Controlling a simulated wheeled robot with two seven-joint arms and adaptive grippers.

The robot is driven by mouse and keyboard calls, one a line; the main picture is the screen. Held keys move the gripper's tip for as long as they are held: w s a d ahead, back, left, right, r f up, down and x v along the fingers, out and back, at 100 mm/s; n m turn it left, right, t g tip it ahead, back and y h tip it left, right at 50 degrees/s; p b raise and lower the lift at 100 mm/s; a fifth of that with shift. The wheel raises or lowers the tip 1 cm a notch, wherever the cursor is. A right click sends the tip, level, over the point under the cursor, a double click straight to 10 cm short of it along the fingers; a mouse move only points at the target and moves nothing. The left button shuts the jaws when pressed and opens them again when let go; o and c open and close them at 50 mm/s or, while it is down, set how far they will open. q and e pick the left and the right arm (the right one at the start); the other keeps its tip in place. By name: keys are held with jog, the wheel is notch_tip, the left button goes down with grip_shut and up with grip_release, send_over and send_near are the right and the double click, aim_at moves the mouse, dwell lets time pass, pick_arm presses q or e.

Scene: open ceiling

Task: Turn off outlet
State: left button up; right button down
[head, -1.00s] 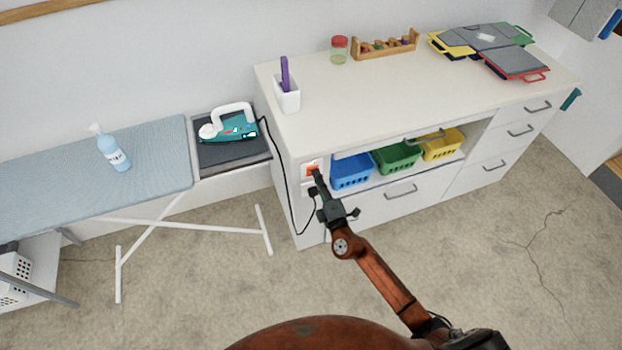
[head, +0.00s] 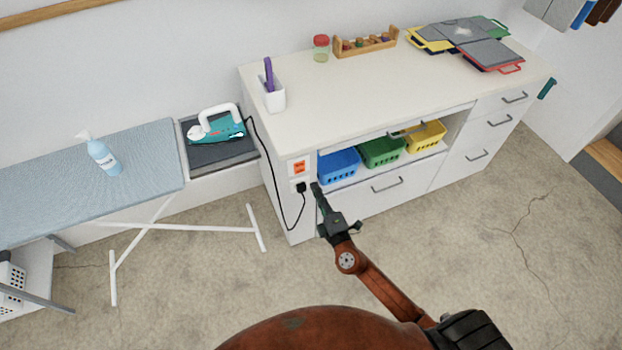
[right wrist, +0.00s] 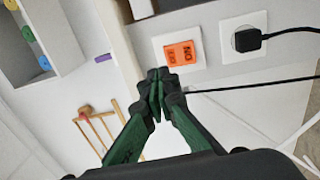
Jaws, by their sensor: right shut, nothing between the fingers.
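The outlet's orange switch (head: 299,168) sits in a white plate on the cabinet's end panel. It also shows in the right wrist view (right wrist: 181,53), with OFF and ON lettering; I cannot tell which side is pressed in. Beside it is a socket with a black plug (head: 301,187), also in the right wrist view (right wrist: 248,39). A black cord (head: 283,228) runs from the plug toward the iron (head: 216,127) on its dark rest. My right gripper (head: 316,187) is shut and empty, just right of the plug and below the switch in the head view, apart from the switch.
Blue (head: 338,165), green (head: 381,152) and yellow (head: 425,136) baskets stand in the cabinet's open shelf, close right of my gripper. The ironing board (head: 140,160) with a spray bottle (head: 104,157) is at left. The floor in front is clear.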

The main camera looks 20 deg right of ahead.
pick_arm(q)
jog(key=shift+f, duration=0.1)
pick_arm(e)
jog(key=shift+s+a+r, duration=0.1)
jog(key=shift+s+r, duration=0.05)
jog(key=shift+s, duration=0.95)
jog(key=shift+s+r, duration=0.15)
jog(key=shift+s, duration=0.9)
